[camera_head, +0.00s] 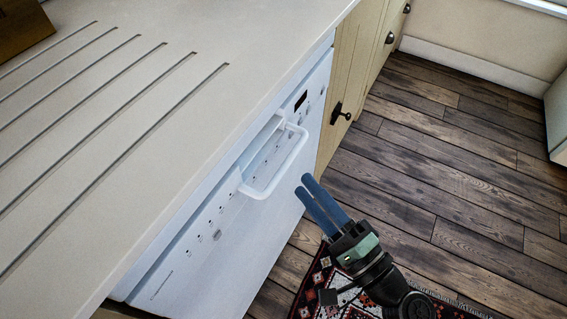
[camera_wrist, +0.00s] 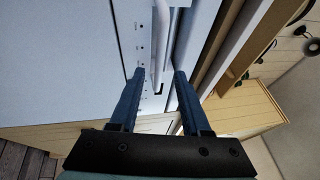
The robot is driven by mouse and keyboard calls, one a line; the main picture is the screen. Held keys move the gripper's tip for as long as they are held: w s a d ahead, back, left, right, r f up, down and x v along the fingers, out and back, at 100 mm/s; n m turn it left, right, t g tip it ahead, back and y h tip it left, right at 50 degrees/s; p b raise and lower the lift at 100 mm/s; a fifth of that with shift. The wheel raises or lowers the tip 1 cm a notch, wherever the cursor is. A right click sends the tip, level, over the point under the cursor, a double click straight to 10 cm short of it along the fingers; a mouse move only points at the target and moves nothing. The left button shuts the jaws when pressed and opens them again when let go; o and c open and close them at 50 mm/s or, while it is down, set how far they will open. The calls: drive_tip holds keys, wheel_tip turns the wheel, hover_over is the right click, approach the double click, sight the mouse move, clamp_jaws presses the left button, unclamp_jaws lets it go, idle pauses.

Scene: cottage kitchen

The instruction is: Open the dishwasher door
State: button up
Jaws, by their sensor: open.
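The white dishwasher (camera_head: 229,245) is built in under the counter, and its door looks shut. Its white bar handle (camera_head: 283,170) stands out from the control panel near the top. My gripper (camera_head: 305,185) has two blue fingers and is just right of the handle, in front of the door. In the wrist view my gripper (camera_wrist: 158,74) is open, with the handle (camera_wrist: 160,45) showing in the gap beyond the fingertips. The fingers look apart from the handle. The dishwasher front (camera_wrist: 65,60) fills the left of the wrist view.
The pale countertop (camera_head: 170,90) with drain grooves lies above the dishwasher. Cream cabinets (camera_head: 350,65) with dark knobs stand beside it. A red patterned rug (camera_head: 312,290) lies on the wooden floor (camera_head: 450,165) below my gripper. The floor to the right is clear.

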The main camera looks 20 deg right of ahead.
sight(286, 162)
drive_tip(key=x, duration=0.7)
clamp_jaws()
drive_tip(key=shift+f, duration=0.1)
idle(1.2)
